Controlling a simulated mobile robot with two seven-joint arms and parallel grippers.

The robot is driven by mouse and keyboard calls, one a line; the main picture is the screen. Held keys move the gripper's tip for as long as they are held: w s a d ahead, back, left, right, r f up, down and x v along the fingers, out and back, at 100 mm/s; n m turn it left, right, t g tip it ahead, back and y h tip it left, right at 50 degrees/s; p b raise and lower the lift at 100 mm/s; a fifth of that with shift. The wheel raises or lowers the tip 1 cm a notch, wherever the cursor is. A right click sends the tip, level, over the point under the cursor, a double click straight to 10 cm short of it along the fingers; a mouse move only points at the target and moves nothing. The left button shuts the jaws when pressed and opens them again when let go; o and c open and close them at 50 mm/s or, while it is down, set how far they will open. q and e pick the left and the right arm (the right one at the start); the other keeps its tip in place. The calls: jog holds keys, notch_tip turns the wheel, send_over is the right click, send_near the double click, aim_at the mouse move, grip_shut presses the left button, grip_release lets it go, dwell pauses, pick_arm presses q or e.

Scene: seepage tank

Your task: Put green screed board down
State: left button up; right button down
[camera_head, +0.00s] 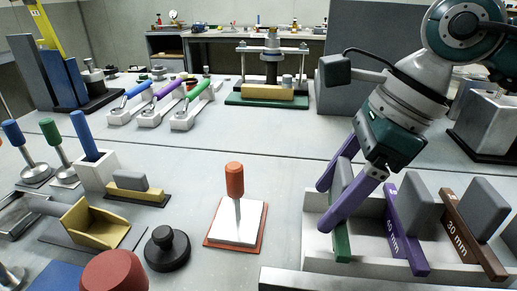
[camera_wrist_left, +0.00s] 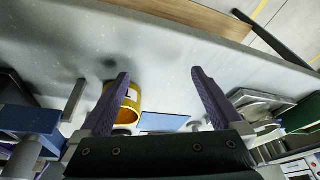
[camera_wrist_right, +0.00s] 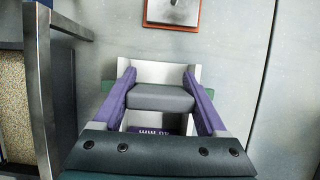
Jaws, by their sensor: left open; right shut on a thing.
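The green screed board (camera_head: 342,246) stands at the left end of a pale rack (camera_head: 317,240). Its lower part sits at the rack, but I cannot tell whether it is fully seated. My right gripper (camera_head: 338,206) is shut on the board's grey handle (camera_wrist_right: 162,98), with one purple finger on each side. Green board edges show beside the fingers in the right wrist view (camera_wrist_right: 208,92). A purple board (camera_head: 407,235) and a brown board (camera_head: 470,232) with grey handles stand in the same rack. My left gripper (camera_wrist_left: 162,80) is open and empty in the left wrist view.
A red-handled tamper (camera_head: 235,190) on a white plate stands left of the rack. A black round weight (camera_head: 167,248) and a yellow scoop (camera_head: 92,228) are further left. Trowels with coloured handles (camera_head: 160,92) lie behind. Bare tabletop shows behind the rack.

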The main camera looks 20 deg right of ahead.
pick_arm(q)
jog(key=shift+f+b, duration=0.5)
jog(key=shift+f, duration=0.15)
pick_arm(e)
jog(key=shift+f, duration=0.55)
grip_release()
pick_arm(q)
jog(key=shift+r, duration=0.1)
jog(key=shift+r+p, duration=0.25)
jog(key=shift+p, duration=0.1)
pick_arm(e)
jog(key=shift+r, duration=0.3)
pick_arm(q)
jog(key=shift+r+p, duration=0.5)
pick_arm(e)
jog(key=shift+r, duration=0.5)
pick_arm(q)
jog(key=shift+f, duration=0.25)
pick_arm(e)
jog(key=v, duration=1.1)
jog(key=shift+s+d+r, duration=0.15)
jog(key=shift+r, duration=0.15)
